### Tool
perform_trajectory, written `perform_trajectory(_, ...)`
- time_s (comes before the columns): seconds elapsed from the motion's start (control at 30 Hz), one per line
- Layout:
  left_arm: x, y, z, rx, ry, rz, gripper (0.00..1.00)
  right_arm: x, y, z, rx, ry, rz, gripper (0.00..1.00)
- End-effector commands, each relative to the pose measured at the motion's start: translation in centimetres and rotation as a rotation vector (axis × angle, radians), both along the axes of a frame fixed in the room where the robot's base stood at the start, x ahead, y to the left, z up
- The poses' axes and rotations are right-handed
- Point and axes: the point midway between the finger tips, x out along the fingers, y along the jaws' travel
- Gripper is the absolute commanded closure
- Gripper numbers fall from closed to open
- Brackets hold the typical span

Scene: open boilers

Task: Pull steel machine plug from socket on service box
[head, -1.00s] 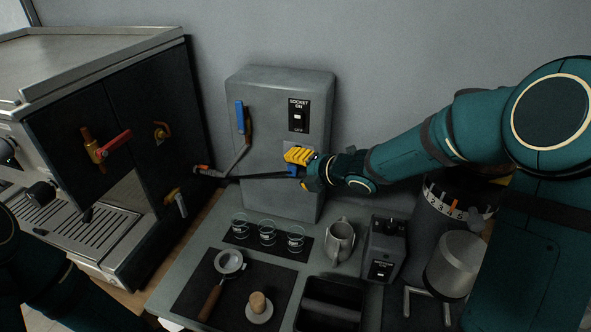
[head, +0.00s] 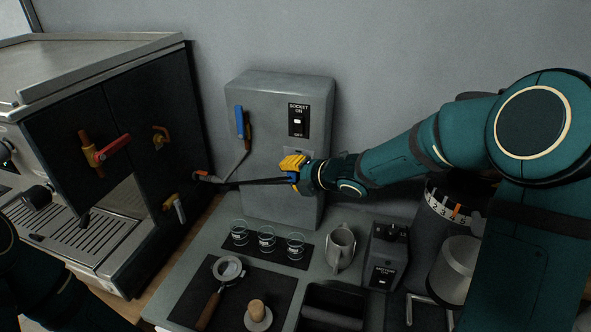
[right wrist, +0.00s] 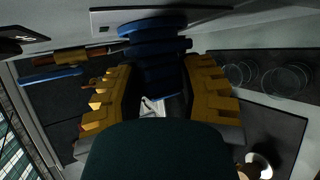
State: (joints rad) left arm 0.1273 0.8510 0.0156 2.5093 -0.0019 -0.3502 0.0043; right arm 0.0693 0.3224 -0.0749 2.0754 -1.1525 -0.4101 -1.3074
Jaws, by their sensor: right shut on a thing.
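The grey service box (head: 255,130) stands against the wall, with a socket switch panel (head: 298,120) reading on. The machine plug (head: 292,177) is blue and mostly hidden by my right gripper (head: 294,165), whose yellow fingers are shut on it in front of the box. A dark cable (head: 235,183) runs from the plug left to the steel machine (head: 120,130). In the right wrist view the blue plug (right wrist: 152,48) lies between the yellow fingers, close to a grey plate. I cannot tell whether it still sits in the socket. My left gripper is out of view.
A blue-handled valve (head: 240,122) is on the box, left of the gripper. Below are several small glasses (head: 267,241), a metal jug (head: 341,246), a portafilter (head: 228,270) and a tamper (head: 257,312). A grinder (head: 455,215) stands at the right.

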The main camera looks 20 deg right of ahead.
Motion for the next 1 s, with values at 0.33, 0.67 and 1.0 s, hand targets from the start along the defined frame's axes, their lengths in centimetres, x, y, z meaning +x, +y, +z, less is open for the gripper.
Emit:
perform_trajectory(0.33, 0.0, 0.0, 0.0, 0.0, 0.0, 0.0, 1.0, 0.0, 0.01, -0.01, 0.0, 0.0, 0.0, 1.0)
perform_trajectory(0.67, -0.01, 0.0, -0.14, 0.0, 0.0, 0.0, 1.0, -0.08, 0.08, -0.05, 0.0, 0.0, 0.0, 1.0)
perform_trajectory(1.0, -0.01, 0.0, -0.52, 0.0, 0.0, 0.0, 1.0, -0.42, 0.33, -0.08, 0.0, 0.002, 0.002, 1.0)
